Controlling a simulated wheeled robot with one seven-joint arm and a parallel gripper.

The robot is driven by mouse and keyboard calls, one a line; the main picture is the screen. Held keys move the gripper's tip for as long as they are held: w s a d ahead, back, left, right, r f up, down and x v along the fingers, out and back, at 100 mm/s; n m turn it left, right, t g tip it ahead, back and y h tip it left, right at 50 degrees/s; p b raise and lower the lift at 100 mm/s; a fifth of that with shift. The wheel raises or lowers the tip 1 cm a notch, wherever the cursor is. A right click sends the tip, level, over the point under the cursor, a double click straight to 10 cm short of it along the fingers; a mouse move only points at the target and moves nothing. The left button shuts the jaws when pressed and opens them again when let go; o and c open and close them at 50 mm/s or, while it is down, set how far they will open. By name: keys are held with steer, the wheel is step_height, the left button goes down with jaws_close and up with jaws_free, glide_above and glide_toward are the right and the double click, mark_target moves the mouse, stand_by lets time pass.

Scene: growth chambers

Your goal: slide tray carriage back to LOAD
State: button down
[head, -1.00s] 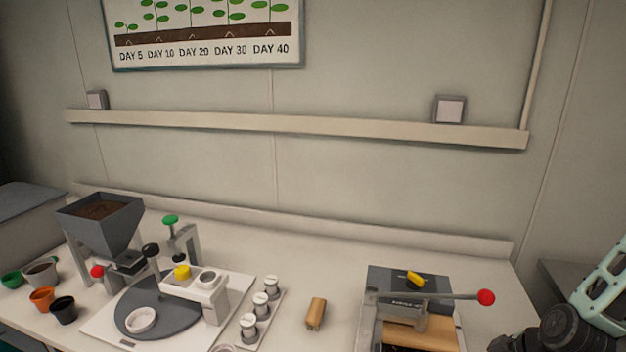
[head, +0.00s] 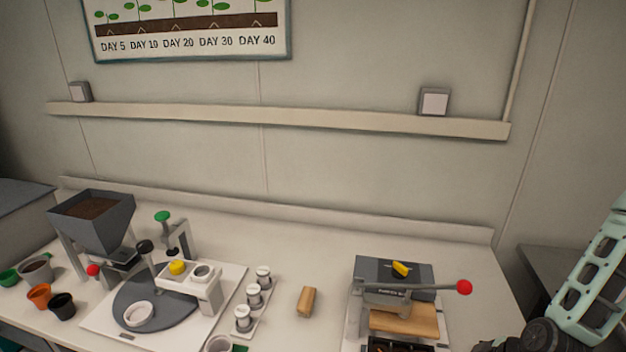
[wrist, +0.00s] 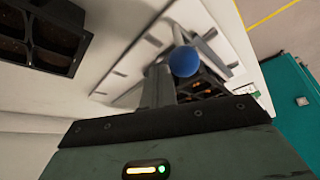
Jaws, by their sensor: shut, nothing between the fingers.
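In the wrist view a blue ball knob (wrist: 184,61) stands beside the tips of my gripper (wrist: 160,70), whose grey fingers look closed and empty. Whether they touch the knob I cannot tell. Behind the knob is a dark tray with cells (wrist: 205,82), on or beside a pale slotted base (wrist: 130,66). In the head view the press station (head: 395,275) stands at the lower right, with a wooden plate (head: 405,317) and part of a dark tray (head: 392,345) at the bottom edge. My gripper is outside the head view. No LOAD label is readable.
A lever with a red knob (head: 464,287) sticks out right from the press. A wooden block (head: 307,301) lies left of it. A soil hopper (head: 92,215), a round turntable (head: 155,305) and several pots stand further left. Another dark cell tray (wrist: 45,35) shows top left in the wrist view.

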steer(key=shift+s+a+r+p, duration=0.2)
steer(key=shift+s+p, duration=0.45)
steer(key=shift+p, duration=0.3)
steer(key=shift+f, duration=0.15)
step_height(320, 180, up, 9)
steer(key=w+p, duration=0.1)
steer(key=p, duration=0.5)
steer(key=shift+d, duration=0.2)
steer(key=shift+w+f, duration=0.1)
steer(key=shift+w, duration=0.05)
